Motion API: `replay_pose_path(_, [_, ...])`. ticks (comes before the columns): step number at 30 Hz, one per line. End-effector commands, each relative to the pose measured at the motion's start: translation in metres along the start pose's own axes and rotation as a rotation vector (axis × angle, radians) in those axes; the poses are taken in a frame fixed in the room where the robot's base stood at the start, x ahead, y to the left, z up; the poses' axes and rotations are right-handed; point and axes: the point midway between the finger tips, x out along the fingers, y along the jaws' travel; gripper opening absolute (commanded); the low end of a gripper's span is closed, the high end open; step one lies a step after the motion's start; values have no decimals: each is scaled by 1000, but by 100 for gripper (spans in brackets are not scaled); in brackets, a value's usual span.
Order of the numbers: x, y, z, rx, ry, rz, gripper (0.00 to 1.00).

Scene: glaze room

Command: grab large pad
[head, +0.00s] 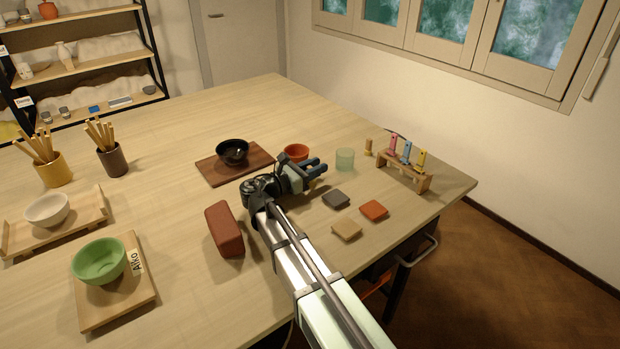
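Three flat square pads lie apart on the table near its right edge: a dark grey pad (336,199), an orange-red pad (374,210) and a beige pad (347,230). They look close in size, and I cannot tell which is the large one. My gripper (319,166) is above the table, beyond the grey pad, with its fingers pointing right. Two dark fingers show with a gap between them, and nothing is seen in it. A thicker brick-red block (225,229) lies left of my arm.
Close around my gripper are a black bowl (233,151) on a brown board (210,172), an orange bowl (296,152) and a pale green glass (345,159). A wooden rack (405,176) with coloured-handled tools stands right. A green bowl (99,260) sits on a board at left.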

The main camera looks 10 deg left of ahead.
Motion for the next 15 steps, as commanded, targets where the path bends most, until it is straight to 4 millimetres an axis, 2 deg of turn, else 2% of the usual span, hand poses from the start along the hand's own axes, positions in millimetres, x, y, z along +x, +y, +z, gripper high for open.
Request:
replay_pose_path(1, [0,0,0,0,0,0,23])
replay_pose_path(8, [0,0,0,0,0,0,1])
replay_pose_path(15, [0,0,0,0,0,0,0])
